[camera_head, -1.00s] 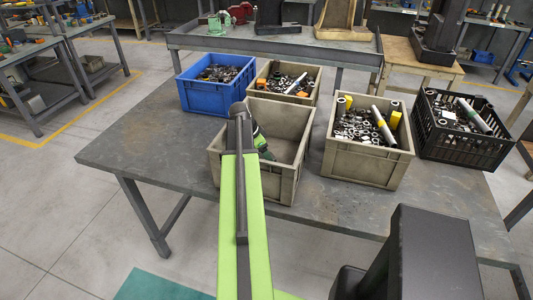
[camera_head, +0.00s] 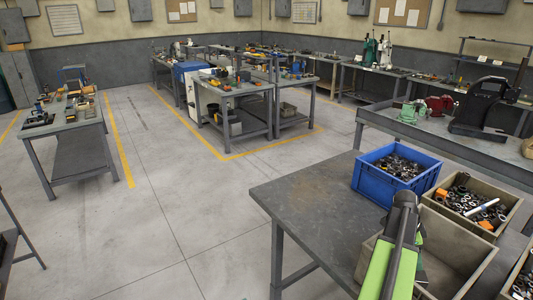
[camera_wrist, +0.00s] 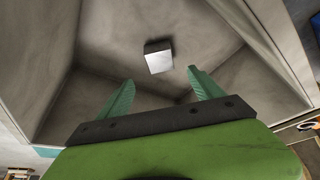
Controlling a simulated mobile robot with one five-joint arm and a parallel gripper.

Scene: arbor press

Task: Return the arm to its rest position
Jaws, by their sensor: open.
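My gripper (camera_wrist: 160,80) is open, with its two green fingers spread and nothing between them in the wrist view. It points down into a beige bin (camera_wrist: 55,100). A small pale metal block (camera_wrist: 158,60) lies on the bin's floor, beyond the fingertips and apart from them. In the head view my green arm reaches out over the same beige bin (camera_head: 460,255) on the grey table (camera_head: 300,205). The gripper is mostly hidden behind the arm there.
A blue bin (camera_head: 385,190) of small parts and another beige bin (camera_head: 505,205) stand close behind the arm. A grey bench with a black press (camera_head: 480,105) is farther back. The floor (camera_head: 170,220) left of the table is open.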

